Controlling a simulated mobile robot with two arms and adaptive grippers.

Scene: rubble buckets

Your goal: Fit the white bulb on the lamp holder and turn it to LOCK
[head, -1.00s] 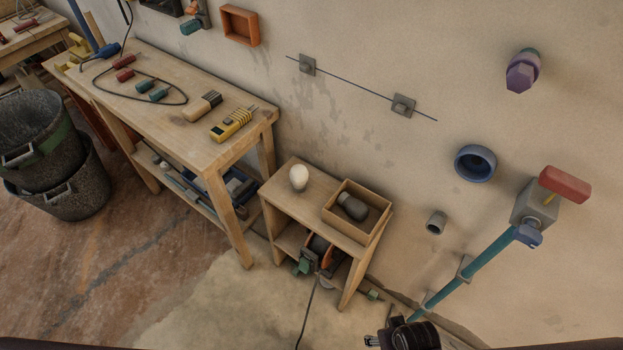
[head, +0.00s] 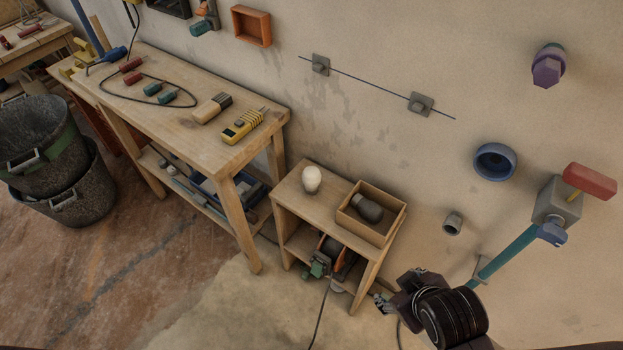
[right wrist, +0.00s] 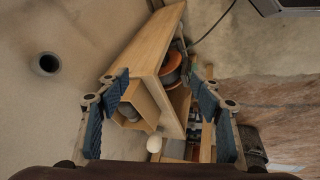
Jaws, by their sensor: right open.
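The white bulb (head: 311,179) stands on the small wooden stand (head: 298,203), left of an open wooden box (head: 384,230). It also shows in the right wrist view (right wrist: 154,144), low between my fingers and apart from them. My right gripper (head: 384,302) is at the lower right in the head view, beside the stand's right leg. Its blue-padded fingers (right wrist: 160,88) are spread and empty. A short grey socket (head: 453,223) is on the wall right of the stand; I cannot tell whether it is the lamp holder. My left gripper is not in view.
A dark bulb (head: 368,208) lies in the box. A blue ring (head: 495,162) and a grey wall box with red handle (head: 590,181) are on the wall. Floor before the stand is mostly clear.

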